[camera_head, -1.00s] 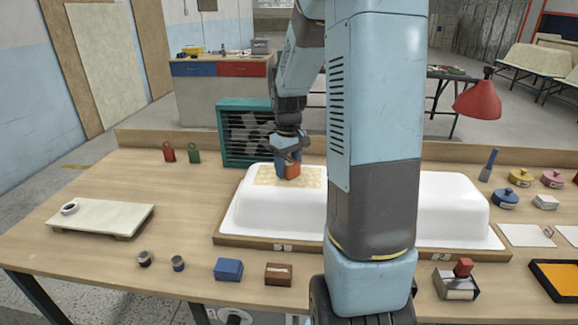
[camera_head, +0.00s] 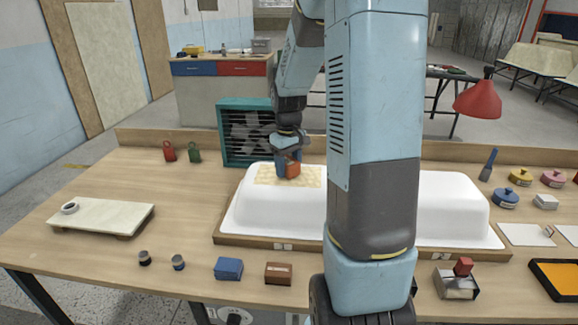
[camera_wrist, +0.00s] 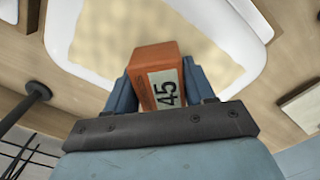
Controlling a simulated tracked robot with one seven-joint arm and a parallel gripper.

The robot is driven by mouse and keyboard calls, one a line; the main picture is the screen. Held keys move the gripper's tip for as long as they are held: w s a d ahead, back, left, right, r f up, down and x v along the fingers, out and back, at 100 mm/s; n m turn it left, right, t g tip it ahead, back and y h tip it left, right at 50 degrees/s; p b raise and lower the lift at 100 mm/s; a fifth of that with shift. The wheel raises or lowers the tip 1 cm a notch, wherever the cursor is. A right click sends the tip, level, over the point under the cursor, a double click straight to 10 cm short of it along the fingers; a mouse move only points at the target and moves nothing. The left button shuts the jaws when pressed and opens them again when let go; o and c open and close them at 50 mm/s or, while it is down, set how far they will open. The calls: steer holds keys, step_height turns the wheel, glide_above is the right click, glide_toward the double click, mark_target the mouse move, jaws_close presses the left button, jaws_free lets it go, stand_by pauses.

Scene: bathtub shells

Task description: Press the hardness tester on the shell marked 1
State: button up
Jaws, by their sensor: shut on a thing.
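My gripper (camera_head: 287,160) is shut on an orange block-shaped hardness tester (camera_head: 293,170). The tester also shows between the blue fingers in the wrist view (camera_wrist: 158,75), with a pale label reading 45. It is over the cream patch (camera_head: 309,175) on top of the left white shell (camera_head: 250,212); the patch fills much of the wrist view (camera_wrist: 120,30). I cannot tell whether the tester touches the patch. A second white shell (camera_head: 455,205) is at the right, partly hidden behind my arm. Small plates on the wooden edges (camera_head: 283,246) (camera_head: 446,256) carry marks too small to read surely.
A teal fan (camera_head: 232,135) stands behind the left shell. Red (camera_head: 169,151) and green (camera_head: 194,153) weights stand left of it. A pale board (camera_head: 105,217) lies far left. Blue (camera_head: 228,268) and brown (camera_head: 278,273) blocks sit in front. A red lamp (camera_head: 478,100) hangs right.

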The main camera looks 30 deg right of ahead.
mark_target(288, 160)
steer(key=shift+r, duration=3.5)
